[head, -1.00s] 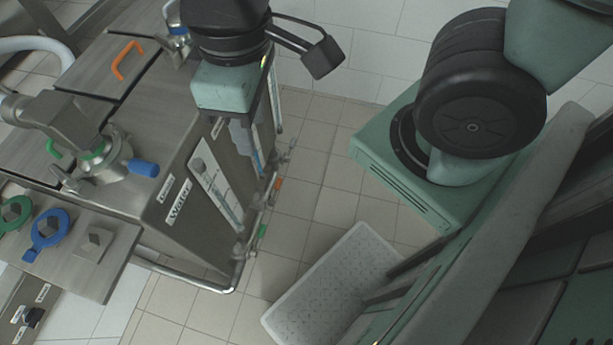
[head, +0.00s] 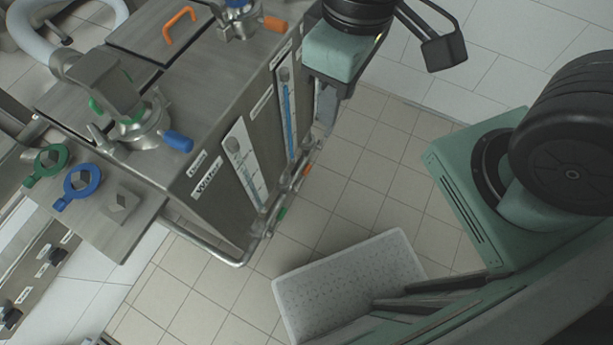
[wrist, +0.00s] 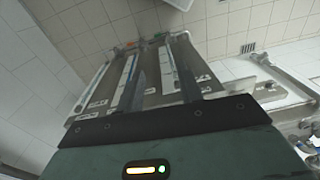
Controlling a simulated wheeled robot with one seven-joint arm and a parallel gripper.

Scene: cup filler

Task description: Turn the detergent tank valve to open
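The steel tank unit (head: 215,150) stands at the left in the head view. Its side carries two level gauges, the left one (head: 242,165) by a "Water" label and the right one (head: 288,110) by a label too small to read. Below them on the low pipe are a small green valve handle (head: 281,213) and an orange one (head: 306,173). Which belongs to detergent I cannot read. My gripper (head: 325,115) points down beside the right gauge, above the orange handle. In the wrist view my gripper (wrist: 152,50) has its fingers apart, empty, with the tank side beyond.
The tank top has a blue lever (head: 178,141), an orange lever (head: 275,22) and an orange lid handle (head: 180,25). A bent rail (head: 210,252) runs along the tank's lower edge. A white perforated tray (head: 345,275) lies on the floor nearby. Tiled floor between is clear.

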